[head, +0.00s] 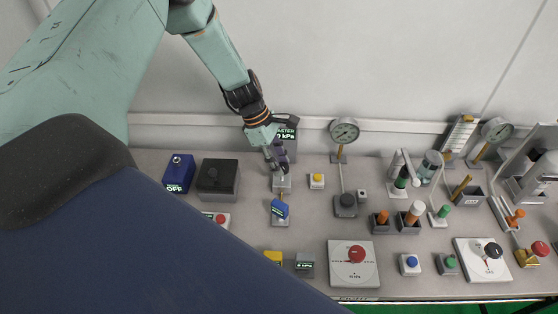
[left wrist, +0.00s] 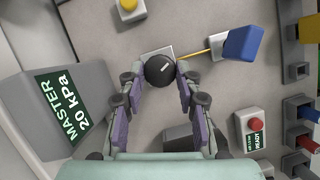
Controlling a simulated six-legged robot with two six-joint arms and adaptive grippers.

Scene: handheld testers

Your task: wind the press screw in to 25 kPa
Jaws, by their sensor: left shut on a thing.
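The press screw's round black knob (left wrist: 159,71) has a white mark and sits on a pale base (left wrist: 152,53). My left gripper (left wrist: 157,77) is shut on it, one finger each side, in the left wrist view. In the head view my left gripper (head: 272,160) comes down over the press base (head: 282,184) and hides the knob. The dark master gauge (left wrist: 70,112) reads MASTER 20 kPa in the left wrist view; in the head view its display (head: 286,134) is partly hidden by my arm. My right gripper is not in view.
A yellow line runs from the press to a blue tester (left wrist: 242,45), also in the head view (head: 279,208). A yellow button (head: 316,181) and a dial gauge (head: 344,130) stand to the right. A black box (head: 217,178) and blue box (head: 179,173) stand left.

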